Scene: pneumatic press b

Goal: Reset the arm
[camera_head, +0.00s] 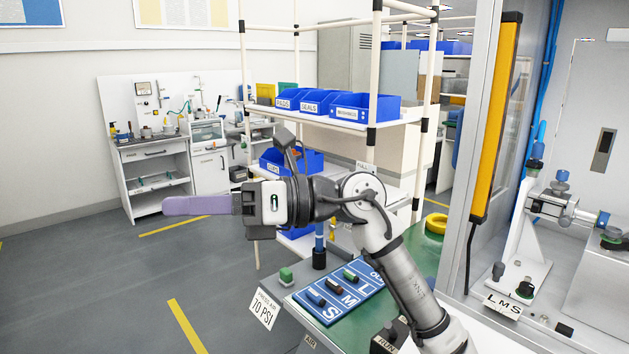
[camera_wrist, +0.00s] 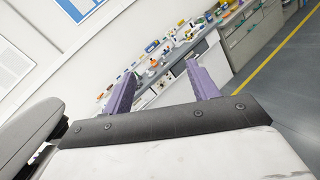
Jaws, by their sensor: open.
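My arm reaches up from the lower right in the head view and bends to the left, so my gripper (camera_head: 197,205) points left over open floor. In the wrist view its two purple fingers (camera_wrist: 161,88) are spread apart with nothing between them. From the side in the head view the fingers overlap. My gripper is well clear of the green bench (camera_head: 335,325) and touches nothing. Part of the bench is hidden behind my arm.
A blue board (camera_head: 318,309) marked S, M, L holds small cylinders on the bench. Behind my arm stands a rack with blue bins (camera_head: 365,107). A press frame with a yellow light bar (camera_head: 495,115) is at right. White workbenches (camera_head: 155,152) stand far left. Floor at left is free.

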